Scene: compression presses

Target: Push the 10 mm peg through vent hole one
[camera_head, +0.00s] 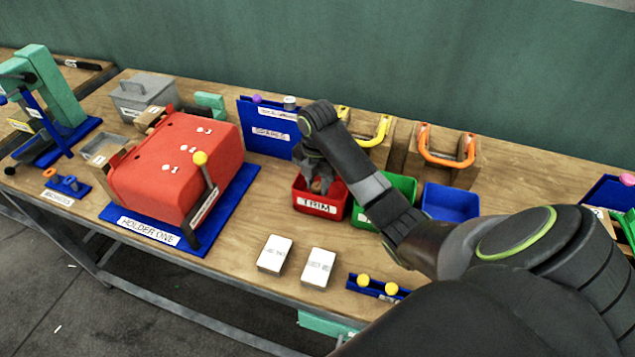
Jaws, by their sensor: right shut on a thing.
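The red block (180,160) sits on the blue base labelled HOLDER ONE (150,230). Small white marks show on its top; the vent holes are too small to tell apart. A dark lever with a yellow knob (200,158) stands against its right side. Two yellow-knobbed pieces, perhaps pegs, sit in a small blue rack (377,288) at the front edge; their sizes cannot be read. My right gripper (320,184) points down over the red TRIM bin (318,208), shut on a small brownish piece that is mostly hidden. My left gripper is out of view.
Green (402,184) and blue (450,203) bins stand right of the TRIM bin. Wooden blocks with yellow (384,130) and orange (425,150) handles stand behind. Two white labelled blocks (275,253) (318,267) lie in front. A green press (50,85) stands far left.

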